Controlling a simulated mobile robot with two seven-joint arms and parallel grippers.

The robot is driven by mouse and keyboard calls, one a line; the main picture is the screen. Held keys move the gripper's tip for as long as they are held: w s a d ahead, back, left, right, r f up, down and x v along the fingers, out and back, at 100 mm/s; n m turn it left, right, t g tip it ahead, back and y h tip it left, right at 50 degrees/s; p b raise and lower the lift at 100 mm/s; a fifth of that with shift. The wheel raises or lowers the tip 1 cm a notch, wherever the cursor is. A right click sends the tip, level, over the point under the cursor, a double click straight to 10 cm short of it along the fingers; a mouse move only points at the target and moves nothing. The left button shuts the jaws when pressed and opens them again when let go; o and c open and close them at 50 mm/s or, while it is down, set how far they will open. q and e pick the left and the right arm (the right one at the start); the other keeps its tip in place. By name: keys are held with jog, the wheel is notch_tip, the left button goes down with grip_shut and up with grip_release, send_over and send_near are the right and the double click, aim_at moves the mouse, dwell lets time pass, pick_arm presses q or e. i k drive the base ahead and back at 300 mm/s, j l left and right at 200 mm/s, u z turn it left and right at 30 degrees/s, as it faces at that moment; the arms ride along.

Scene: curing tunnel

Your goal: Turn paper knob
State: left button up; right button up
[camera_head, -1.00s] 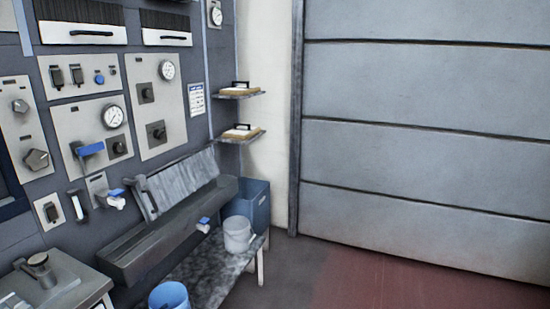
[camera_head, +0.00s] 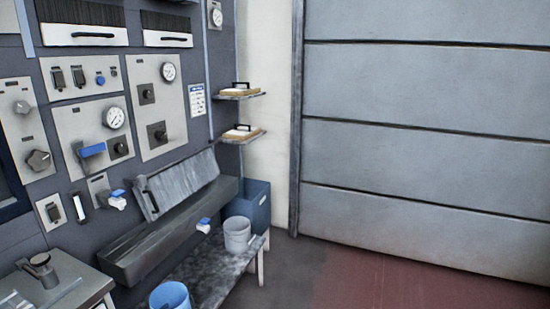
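Several knobs sit on the wall panels at the left. A large grey knob (camera_head: 38,160) and a smaller grey knob (camera_head: 22,107) share the far-left panel. Dark knobs show on the tall panel, an upper one (camera_head: 148,93) and a lower one (camera_head: 157,133). Another dark knob (camera_head: 119,147) is beside a blue lever (camera_head: 92,151), below a round gauge (camera_head: 115,117). I cannot tell which one is the paper knob, as no label is readable. Neither of my grippers is in view.
A long dark trough (camera_head: 170,235) with a raised lid juts from the wall. Below it a bench (camera_head: 215,276) holds a grey bucket (camera_head: 237,235). A blue bucket (camera_head: 170,297) and a metal cabinet (camera_head: 60,285) stand at lower left. The floor (camera_head: 400,284) at right is clear.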

aim_at(38, 160)
jog(key=u, duration=1.65)
jog(key=i+l, duration=0.05)
